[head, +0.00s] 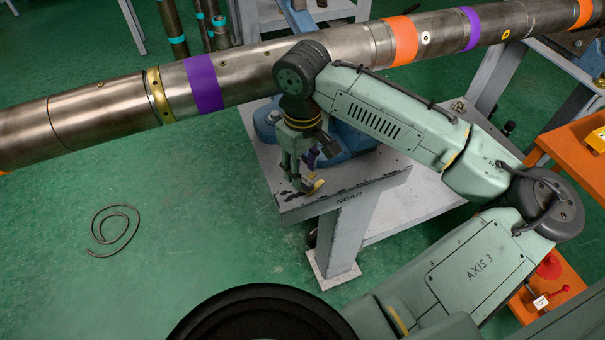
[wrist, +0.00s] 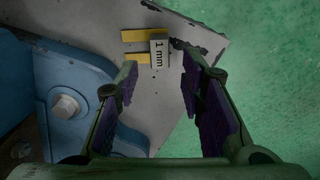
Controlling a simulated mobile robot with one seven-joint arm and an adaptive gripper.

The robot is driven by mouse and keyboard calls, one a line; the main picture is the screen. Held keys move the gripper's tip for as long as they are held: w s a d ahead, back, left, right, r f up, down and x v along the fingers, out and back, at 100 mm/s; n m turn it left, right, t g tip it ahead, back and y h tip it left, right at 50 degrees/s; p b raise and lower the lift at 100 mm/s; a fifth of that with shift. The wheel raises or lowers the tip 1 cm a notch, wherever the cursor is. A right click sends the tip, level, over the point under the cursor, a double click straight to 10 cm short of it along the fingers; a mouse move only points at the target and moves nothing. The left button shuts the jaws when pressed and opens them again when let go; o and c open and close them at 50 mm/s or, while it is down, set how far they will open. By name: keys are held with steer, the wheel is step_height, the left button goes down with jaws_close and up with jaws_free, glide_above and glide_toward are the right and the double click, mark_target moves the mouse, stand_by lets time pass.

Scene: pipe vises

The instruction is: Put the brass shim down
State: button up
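The brass shim (wrist: 135,35) has two yellow prongs and a pale block marked "1 mm". In the wrist view it appears to lie on the grey stand top (wrist: 190,30), just beyond my fingertips. In the head view the shim (head: 318,186) shows as a small yellow piece by the stand's near edge. My gripper (head: 302,184) points down over that corner. In the wrist view my gripper (wrist: 160,65) is open, with a gap between its two purple-padded fingers and nothing clamped. I cannot tell the exact height of the fingertips above the plate.
A long steel pipe (head: 240,75) with purple, orange and yellow bands runs behind my wrist. A blue vise base (head: 345,140) stands beside the gripper; its bolted flange (wrist: 65,105) is close to the left finger. Green floor (wrist: 270,60) lies beyond the plate's edge.

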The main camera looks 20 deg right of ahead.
mark_target(303, 179)
step_height(303, 179, up, 9)
steer(key=shift+b, duration=0.3)
steer(key=shift+s, duration=0.1)
stand_by(0.4)
